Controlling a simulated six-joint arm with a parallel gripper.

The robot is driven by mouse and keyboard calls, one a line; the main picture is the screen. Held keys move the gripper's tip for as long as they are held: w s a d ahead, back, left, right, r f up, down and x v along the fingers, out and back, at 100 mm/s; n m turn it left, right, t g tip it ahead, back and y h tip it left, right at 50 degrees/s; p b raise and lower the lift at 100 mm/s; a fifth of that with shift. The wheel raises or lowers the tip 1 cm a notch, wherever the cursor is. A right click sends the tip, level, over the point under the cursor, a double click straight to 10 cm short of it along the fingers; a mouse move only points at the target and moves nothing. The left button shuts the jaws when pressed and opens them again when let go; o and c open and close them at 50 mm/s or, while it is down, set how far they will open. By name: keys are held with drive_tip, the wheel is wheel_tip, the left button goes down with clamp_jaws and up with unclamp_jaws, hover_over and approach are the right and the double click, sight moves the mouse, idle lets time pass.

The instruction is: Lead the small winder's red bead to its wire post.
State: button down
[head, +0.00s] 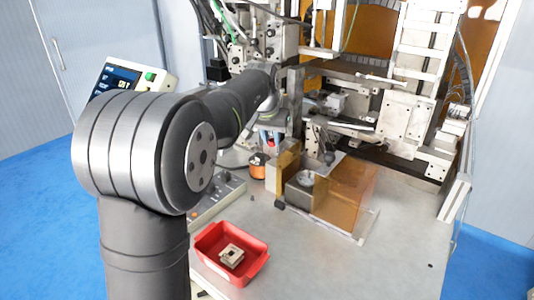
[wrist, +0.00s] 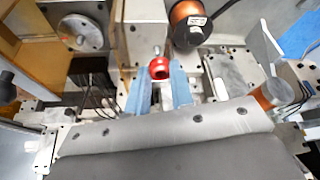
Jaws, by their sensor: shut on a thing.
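The red bead (wrist: 157,68) sits between the two blue fingertips of my gripper (wrist: 158,88) in the wrist view. The fingers are shut on it. In the head view my gripper (head: 270,138) hangs beyond my arm, near the copper wire spool and the amber-sided fixture. I cannot tell which part is the wire post.
An amber-walled fixture (head: 345,193) with a round metal disc (wrist: 82,33) stands beside the spool. A red tray (head: 212,270) with a metal part lies at the front of the table. A small copper-coloured cylinder (wrist: 272,94) stands at right. The table's front right is clear.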

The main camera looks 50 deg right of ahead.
drive_tip(key=shift+m, duration=0.3)
drive_tip(key=shift+w+d+f, duration=0.15)
drive_tip(key=shift+d+f, duration=0.9)
drive_tip(key=shift+f, duration=0.1)
drive_tip(key=shift+w+d+f, duration=0.15)
drive_tip(key=shift+d+f, duration=0.85)
drive_tip(key=shift+f, duration=0.1)
drive_tip(key=shift+f, duration=0.4)
drive_tip(key=shift+f, duration=0.65)
drive_tip(key=c, duration=1.2)
unclamp_jaws()
drive_tip(key=v, duration=1.7)
drive_tip(key=shift+w+a+r, duration=0.1)
drive_tip(key=shift+a+r, duration=0.1)
drive_tip(key=shift+f, duration=0.1)
